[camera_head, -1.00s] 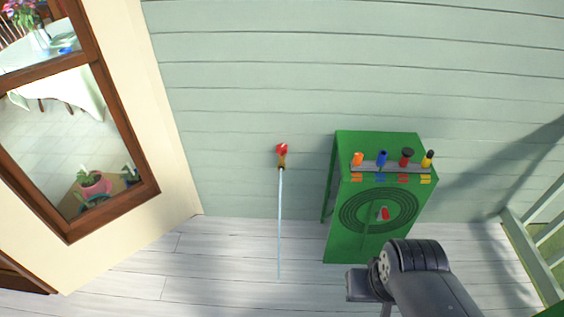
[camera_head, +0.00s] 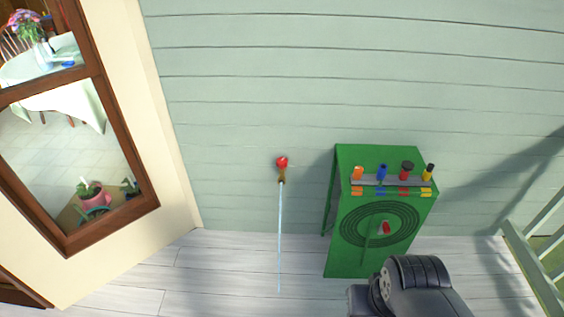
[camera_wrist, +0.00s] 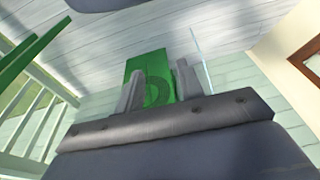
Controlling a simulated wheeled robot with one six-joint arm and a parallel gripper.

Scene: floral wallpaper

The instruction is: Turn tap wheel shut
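The tap with its red wheel (camera_head: 282,162) sticks out from the green plank wall in the head view. A thin stream of water (camera_head: 280,235) runs from its brass spout down to the floor. In the wrist view the water stream (camera_wrist: 201,55) shows as a pale line right of the fingers, and the tap is not clear there. In the head view my arm is at the lower right and the fingers are out of sight.
A green game board (camera_head: 375,230) with orange, blue, red and yellow pegs on top stands right of the tap, beyond my arm. A window (camera_head: 85,130) is at the left, a white railing (camera_head: 530,250) at the right. The wall around the tap is clear.

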